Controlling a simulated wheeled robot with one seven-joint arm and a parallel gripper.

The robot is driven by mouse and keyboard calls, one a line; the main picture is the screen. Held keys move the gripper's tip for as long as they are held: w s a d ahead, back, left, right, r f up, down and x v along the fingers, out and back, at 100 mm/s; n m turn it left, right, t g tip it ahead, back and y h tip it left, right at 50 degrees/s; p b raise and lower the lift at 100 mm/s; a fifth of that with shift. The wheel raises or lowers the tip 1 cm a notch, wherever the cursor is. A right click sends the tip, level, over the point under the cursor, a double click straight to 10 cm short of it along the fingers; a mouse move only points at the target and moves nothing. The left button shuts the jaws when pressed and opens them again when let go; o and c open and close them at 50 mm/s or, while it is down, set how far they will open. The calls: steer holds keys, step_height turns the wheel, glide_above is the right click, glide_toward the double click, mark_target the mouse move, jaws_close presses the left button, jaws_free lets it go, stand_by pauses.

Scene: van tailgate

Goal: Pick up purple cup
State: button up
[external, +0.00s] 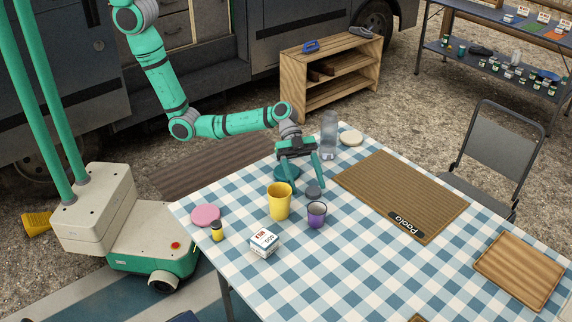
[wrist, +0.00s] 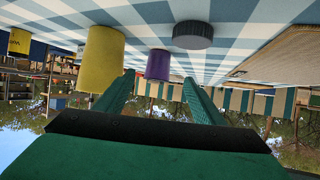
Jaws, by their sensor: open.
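The purple cup (external: 316,215) stands upright on the checked table, just right of the yellow cup (external: 279,201). My gripper (external: 307,187) is open and empty above the table, with its fingers pointing down behind the two cups. In the wrist view, which looks upside down, the purple cup (wrist: 158,65) appears beyond the gap between my green fingertips (wrist: 158,80). The yellow cup (wrist: 101,62) is left of it there, close to the left finger. My fingers do not appear to touch the purple cup.
A dark grey round lid-like piece (wrist: 193,35) lies near the purple cup. A white box (external: 264,243), a small yellow jar (external: 217,231) and a pink disc (external: 206,215) are at the left. A clear bottle (external: 329,135) stands behind. A brown mat (external: 385,180) lies right.

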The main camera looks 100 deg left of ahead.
mark_target(314, 208)
steer(key=x, duration=1)
steer(key=shift+s, duration=0.2)
steer(key=c, duration=1.1)
